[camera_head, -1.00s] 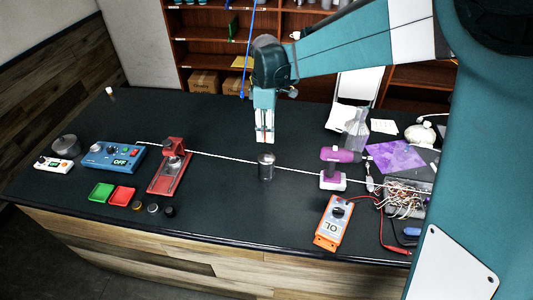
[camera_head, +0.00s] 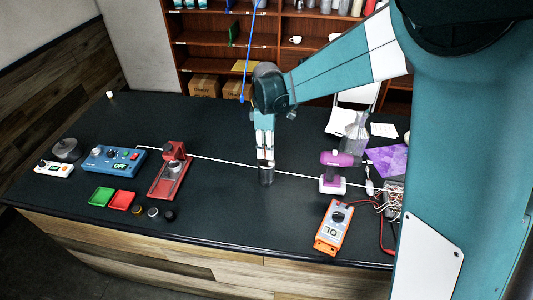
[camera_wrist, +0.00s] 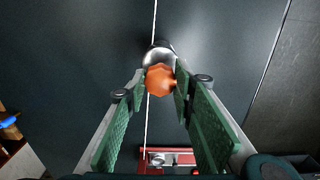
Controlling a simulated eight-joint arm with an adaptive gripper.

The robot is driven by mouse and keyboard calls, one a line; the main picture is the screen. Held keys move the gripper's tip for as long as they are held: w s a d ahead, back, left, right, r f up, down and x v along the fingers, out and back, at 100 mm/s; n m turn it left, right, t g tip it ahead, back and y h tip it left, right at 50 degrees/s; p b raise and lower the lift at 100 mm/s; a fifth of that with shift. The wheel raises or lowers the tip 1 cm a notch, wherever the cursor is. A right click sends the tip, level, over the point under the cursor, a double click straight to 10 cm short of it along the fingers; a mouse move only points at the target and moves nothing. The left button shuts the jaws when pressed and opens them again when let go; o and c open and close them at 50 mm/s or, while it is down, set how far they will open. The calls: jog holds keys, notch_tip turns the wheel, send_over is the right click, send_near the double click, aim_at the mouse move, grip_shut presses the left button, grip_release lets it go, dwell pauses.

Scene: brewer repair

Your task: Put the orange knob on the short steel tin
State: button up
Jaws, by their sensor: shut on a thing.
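A steel tin (camera_head: 267,177), a small upright cylinder, stands on the dark bench in the middle. My gripper (camera_head: 265,157) points down right over it and partly hides its top. In the wrist view the orange knob (camera_wrist: 160,79) is between the fingertips of my gripper (camera_wrist: 158,84), which is shut on it. The tin (camera_wrist: 158,56) shows just behind and below the knob. I cannot tell whether the knob touches the tin.
A red stand (camera_head: 169,172) is left of the tin, and a purple drill (camera_head: 336,160) is to its right. A white line crosses the bench behind the tin. A wider steel pot (camera_head: 66,149) stands far left. An orange meter (camera_head: 334,226) lies front right.

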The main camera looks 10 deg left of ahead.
jog(key=shift+f, duration=1.4)
jog(key=shift+f, duration=0.2)
jog(key=o, duration=0.9)
jog(key=shift+c, duration=0.2)
jog(key=shift+r, duration=0.1)
jog(key=shift+r, duration=0.1)
notch_tip(320, 180, up, 12)
jog(key=shift+r, duration=0.1)
jog(key=shift+s+d, duration=0.1)
